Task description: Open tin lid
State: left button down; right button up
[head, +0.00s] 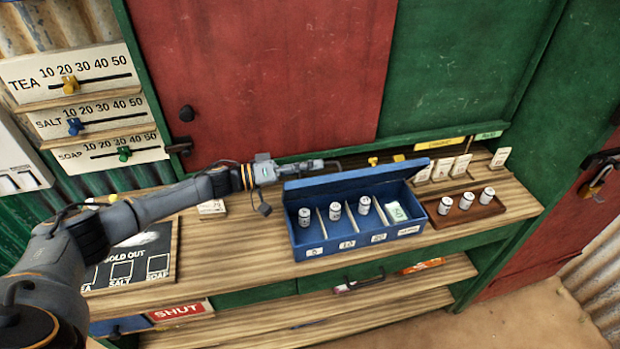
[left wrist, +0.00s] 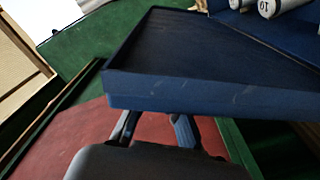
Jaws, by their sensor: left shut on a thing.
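The blue tin (head: 345,243) stands on the wooden counter, its compartments showing white weights marked with numbers and a green-and-white slip in the right one. Its blue lid (head: 360,174) is raised along the back and the inside of the tin is open to view. In the left wrist view the lid (left wrist: 200,88) fills the middle, tilted. My left gripper (head: 333,164) is at the lid's far edge; in the left wrist view its two fingers (left wrist: 155,128) are at that edge, closed on it. The fingertips are partly hidden by the lid. My right gripper is not in view.
A brown tray (head: 480,213) with three white weights stands right of the tin, with white cards (head: 442,168) behind it. A sold-out board (head: 130,255) lies on the counter at left. Red and green shutters (head: 260,70) rise behind.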

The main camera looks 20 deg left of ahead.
pick_arm(q)
jog(key=shift+w+a+r+n, duration=0.2)
jog(key=shift+w+a, duration=0.2)
jog(key=shift+w, duration=0.15)
jog(key=shift+w+a+r+n, duration=0.1)
jog(key=shift+w+a+n, duration=0.1)
jog(key=shift+w+a, duration=0.25)
jog(key=shift+w, duration=0.15)
jog(key=shift+f, duration=0.1)
jog(key=c, duration=1.5)
grip_release()
jog(key=shift+c, duration=0.2)
jog(key=shift+o, duration=0.7)
jog(key=shift+f, duration=0.15)
